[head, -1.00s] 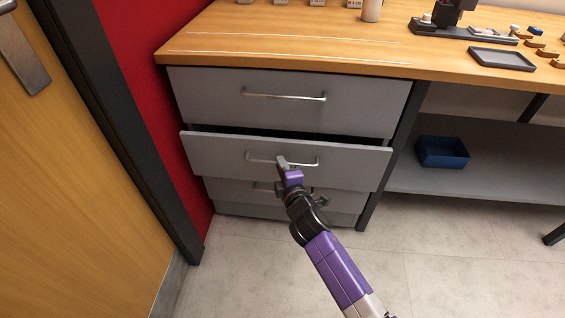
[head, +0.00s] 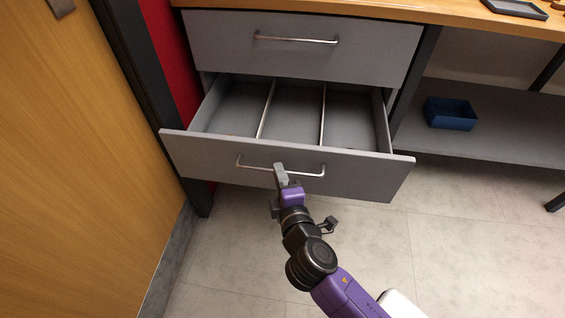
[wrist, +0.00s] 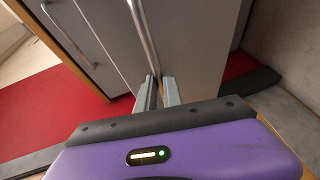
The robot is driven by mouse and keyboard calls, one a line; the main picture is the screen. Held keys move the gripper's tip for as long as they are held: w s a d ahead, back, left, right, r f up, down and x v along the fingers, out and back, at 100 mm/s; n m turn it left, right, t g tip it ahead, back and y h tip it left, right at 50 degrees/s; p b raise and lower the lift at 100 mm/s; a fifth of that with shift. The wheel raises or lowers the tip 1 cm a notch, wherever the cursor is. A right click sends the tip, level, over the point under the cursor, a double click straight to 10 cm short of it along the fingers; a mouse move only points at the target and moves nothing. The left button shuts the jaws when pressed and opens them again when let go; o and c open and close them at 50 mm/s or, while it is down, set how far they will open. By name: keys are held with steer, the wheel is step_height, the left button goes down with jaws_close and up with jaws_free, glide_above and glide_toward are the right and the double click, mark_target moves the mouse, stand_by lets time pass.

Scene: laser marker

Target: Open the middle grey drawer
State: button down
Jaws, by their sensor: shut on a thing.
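The middle grey drawer (head: 220,160) stands well out from the cabinet in the head view. Its inside shows compartments split by two thin dividers, and they look mostly empty. Its bar handle (head: 310,173) runs along the front. My gripper (head: 281,172) is shut on this handle near its middle. In the wrist view the two fingers (wrist: 158,92) close around the handle bar (wrist: 146,38). The top drawer (head: 300,55) is shut above it.
A wooden door (head: 80,150) and its dark frame stand close on the left. A blue bin (head: 450,113) sits on the grey shelf (head: 490,140) to the right. A dark tray (head: 515,8) lies on the wooden worktop (head: 400,12). The floor (head: 470,240) in front is clear.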

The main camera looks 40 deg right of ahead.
steer(key=shift+s+a, duration=0.6)
steer(key=shift+a, duration=0.2)
steer(key=c, duration=1.5)
jaws_free()
steer(key=v, duration=0.7)
steer(key=shift+s, duration=0.3)
steer(key=shift+a, duration=0.15)
